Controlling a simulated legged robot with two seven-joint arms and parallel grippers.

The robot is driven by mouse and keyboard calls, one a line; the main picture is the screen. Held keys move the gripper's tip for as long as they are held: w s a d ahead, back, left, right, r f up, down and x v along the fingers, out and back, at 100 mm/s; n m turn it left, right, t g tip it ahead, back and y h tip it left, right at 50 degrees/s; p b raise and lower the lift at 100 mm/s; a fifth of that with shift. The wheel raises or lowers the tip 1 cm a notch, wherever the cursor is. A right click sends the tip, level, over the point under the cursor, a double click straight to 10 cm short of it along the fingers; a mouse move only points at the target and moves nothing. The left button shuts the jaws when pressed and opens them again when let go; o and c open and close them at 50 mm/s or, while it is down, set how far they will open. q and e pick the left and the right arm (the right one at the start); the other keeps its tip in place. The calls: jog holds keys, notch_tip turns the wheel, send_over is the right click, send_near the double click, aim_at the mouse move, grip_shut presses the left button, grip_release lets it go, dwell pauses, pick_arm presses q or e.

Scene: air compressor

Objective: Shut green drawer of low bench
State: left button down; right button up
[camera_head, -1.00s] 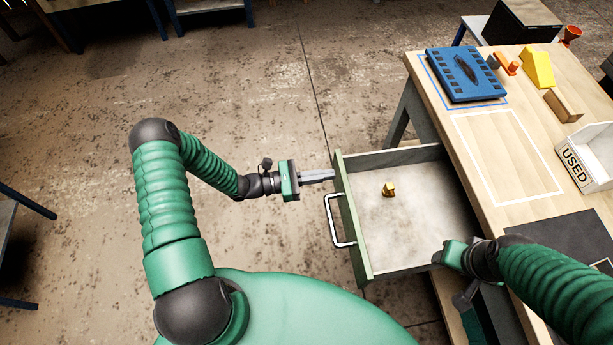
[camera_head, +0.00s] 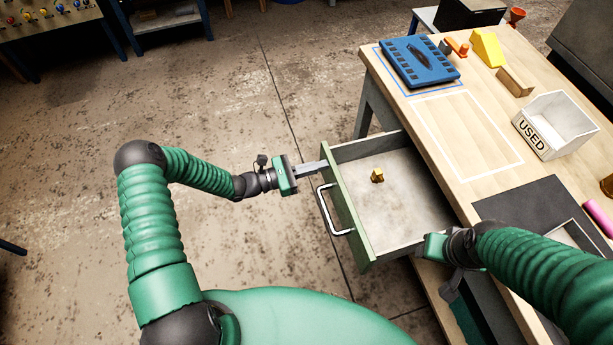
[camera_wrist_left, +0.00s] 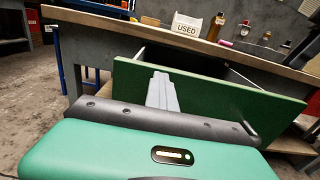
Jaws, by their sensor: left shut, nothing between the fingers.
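The green-fronted drawer (camera_head: 345,200) juts out from the low bench (camera_head: 385,85), partly open. Its metal handle (camera_head: 330,212) is on the front, and a small yellow object (camera_head: 377,176) lies inside. My left gripper (camera_head: 322,166) is shut and empty, its fingertips at the drawer front near its far end, beyond the handle. In the left wrist view the fingers (camera_wrist_left: 162,92) overlap the green front (camera_wrist_left: 210,95); I cannot tell if they touch it. My right gripper (camera_head: 433,247) is at the drawer's near side; its fingers are hidden.
On the bench top are a blue case (camera_head: 420,62), a yellow wedge (camera_head: 487,48), a wooden block (camera_head: 515,81) and a white bin marked USED (camera_head: 560,125). The floor (camera_head: 230,90) left of the drawer is clear.

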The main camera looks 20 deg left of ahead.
pick_arm(q)
jog(key=b+x, duration=0.7)
jog(key=x, duration=1.9)
jog(key=shift+w+d+r, duration=0.15)
jog(key=shift+w+d, duration=0.15)
pick_arm(e)
jog(key=s+x, duration=0.1)
jog(key=x, duration=0.6)
jog(key=shift+s+d+f, duration=0.3)
jog(key=shift+s+f, duration=0.15)
jog(key=shift+s, duration=0.2)
